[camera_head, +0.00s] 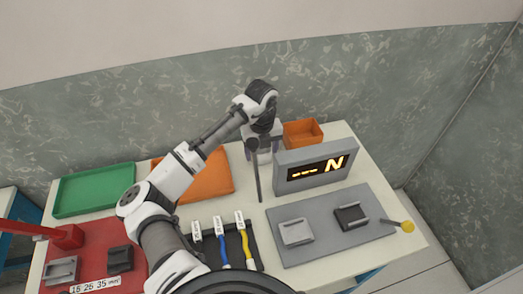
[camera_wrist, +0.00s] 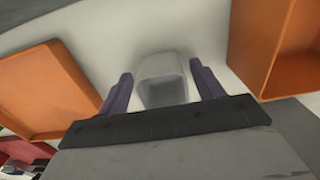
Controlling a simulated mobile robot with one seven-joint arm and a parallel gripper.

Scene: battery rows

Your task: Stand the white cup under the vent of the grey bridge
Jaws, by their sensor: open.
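A pale white-grey cup (camera_wrist: 162,82) stands on the light table in the wrist view, between the two fingers of my gripper (camera_wrist: 163,88). The fingers are spread on either side of it, with a gap visible at each side. In the head view my gripper (camera_head: 263,148) points down left of a grey block with a lit display (camera_head: 312,164); the cup is mostly hidden there. This block may be the grey bridge, but I see no vent or opening under it.
An orange tray (camera_wrist: 40,90) lies left and an orange bin (camera_wrist: 292,55) right of the cup. A thin dark post (camera_head: 257,180) rises close to my gripper. A grey plate (camera_head: 328,236) with two blocks lies in front of the display; a green tray (camera_head: 85,204) is far left.

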